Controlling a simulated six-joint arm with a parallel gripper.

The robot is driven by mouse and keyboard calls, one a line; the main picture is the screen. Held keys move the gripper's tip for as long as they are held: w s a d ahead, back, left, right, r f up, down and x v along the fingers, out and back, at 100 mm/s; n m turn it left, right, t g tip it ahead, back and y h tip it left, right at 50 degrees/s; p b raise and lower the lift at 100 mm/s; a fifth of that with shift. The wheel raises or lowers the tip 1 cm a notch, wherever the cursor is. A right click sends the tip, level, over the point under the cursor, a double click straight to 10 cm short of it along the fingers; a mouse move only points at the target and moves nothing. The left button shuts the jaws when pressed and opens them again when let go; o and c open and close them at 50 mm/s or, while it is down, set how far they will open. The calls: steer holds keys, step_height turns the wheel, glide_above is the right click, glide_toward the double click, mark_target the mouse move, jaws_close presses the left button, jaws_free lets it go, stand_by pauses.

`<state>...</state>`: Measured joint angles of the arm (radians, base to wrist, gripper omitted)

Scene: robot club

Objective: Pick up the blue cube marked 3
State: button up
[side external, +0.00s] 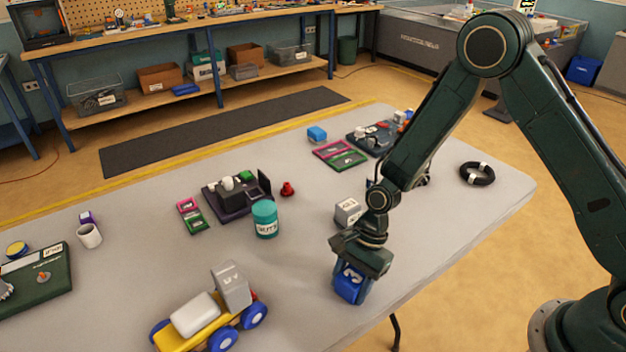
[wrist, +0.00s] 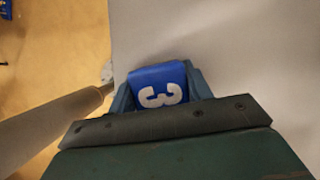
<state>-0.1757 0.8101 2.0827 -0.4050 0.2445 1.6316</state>
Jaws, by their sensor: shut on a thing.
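The blue cube marked with a white 3 (side external: 350,284) is near the front right edge of the grey table in the side external view. My gripper (side external: 352,276) is above it, pointing down, with its jaws shut on the cube. In the wrist view the cube (wrist: 158,88) sits between the two fingers, its 3 facing the camera. Whether the cube's underside touches the table or is slightly above it, I cannot tell.
A grey cube (side external: 347,212) stands just behind my gripper. A teal jar (side external: 265,219) and a yellow toy truck (side external: 205,330) with blue wheels are to the left. A black cable coil (side external: 477,174) lies at the right. The table between truck and gripper is clear.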

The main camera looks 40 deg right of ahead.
mark_target(351, 278)
steer(key=shift+r, duration=0.1)
step_height(351, 278, up, 20)
stand_by(0.9)
stand_by(0.5)
